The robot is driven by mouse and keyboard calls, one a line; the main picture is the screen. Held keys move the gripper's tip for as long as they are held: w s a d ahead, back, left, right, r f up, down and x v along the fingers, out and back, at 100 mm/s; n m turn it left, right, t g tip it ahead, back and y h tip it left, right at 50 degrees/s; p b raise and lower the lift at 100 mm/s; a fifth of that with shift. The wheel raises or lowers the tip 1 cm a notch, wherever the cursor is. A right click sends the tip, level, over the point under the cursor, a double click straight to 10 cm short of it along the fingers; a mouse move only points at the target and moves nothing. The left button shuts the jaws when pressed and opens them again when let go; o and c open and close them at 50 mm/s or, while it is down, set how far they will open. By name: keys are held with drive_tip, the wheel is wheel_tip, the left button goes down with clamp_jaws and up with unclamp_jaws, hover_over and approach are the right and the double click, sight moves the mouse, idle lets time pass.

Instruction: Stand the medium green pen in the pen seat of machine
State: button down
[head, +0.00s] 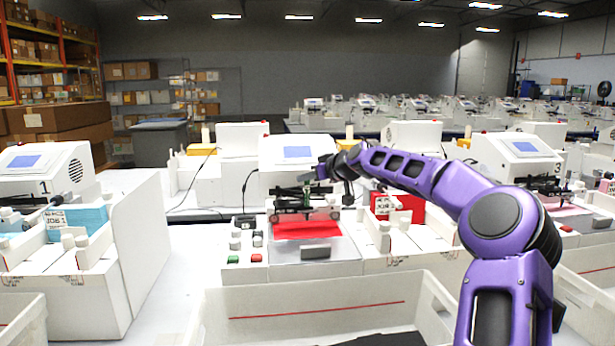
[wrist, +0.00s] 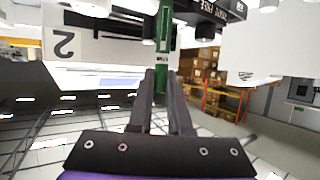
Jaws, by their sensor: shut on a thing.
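My gripper (wrist: 162,78) is shut on a green pen (wrist: 162,50), which shows between and beyond its fingertips in the wrist view. In the head view my gripper (head: 335,172) is at the centre machine (head: 298,152), by its dark carriage (head: 300,197) above red paper (head: 305,229). In the wrist view a black part with white lettering (wrist: 212,10) is close beside the pen. The pen seat itself cannot be made out, nor whether the pen touches it.
A white bin (head: 320,313) stands in front of the machine. A red stack (head: 405,207) is to the machine's right, and green and red buttons (head: 245,259) are at its front left. Machines numbered 1 (head: 45,170) and 3 (head: 525,150) stand either side.

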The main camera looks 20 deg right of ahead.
drive_tip(key=shift+f, duration=1.1)
drive_tip(key=c, duration=0.8)
unclamp_jaws()
drive_tip(key=shift+o, duration=0.2)
drive_tip(key=v, duration=1.7)
drive_tip(key=shift+s+r, duration=0.2)
